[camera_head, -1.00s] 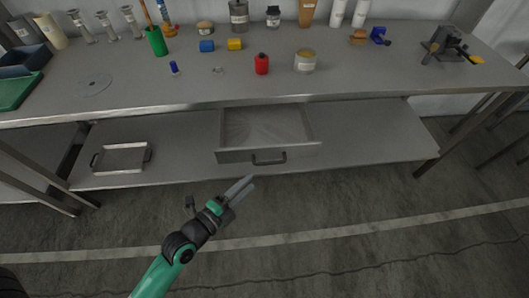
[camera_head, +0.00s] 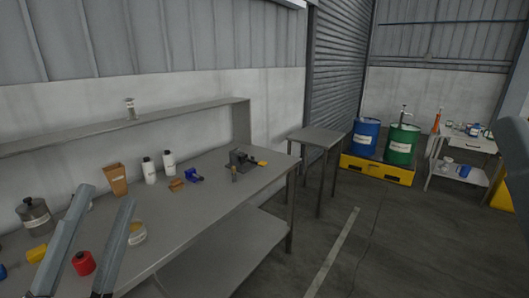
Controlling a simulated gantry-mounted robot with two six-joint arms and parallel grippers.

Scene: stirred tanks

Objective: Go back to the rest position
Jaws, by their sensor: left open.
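My left gripper (camera_head: 97,236) shows at the lower left of the head view, its two grey fingers apart with nothing between them. It appears in front of the near-left part of the steel workbench (camera_head: 222,206). The rest of my left arm is out of the frame.
On the bench are a red container (camera_head: 84,263), a yellow block (camera_head: 37,254), a brown box (camera_head: 116,180), white bottles (camera_head: 150,170) and a dark vise-like device (camera_head: 240,160). A small table (camera_head: 318,138) stands to the right. Blue (camera_head: 367,134) and green drums (camera_head: 402,144) stand beyond. The floor between is clear.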

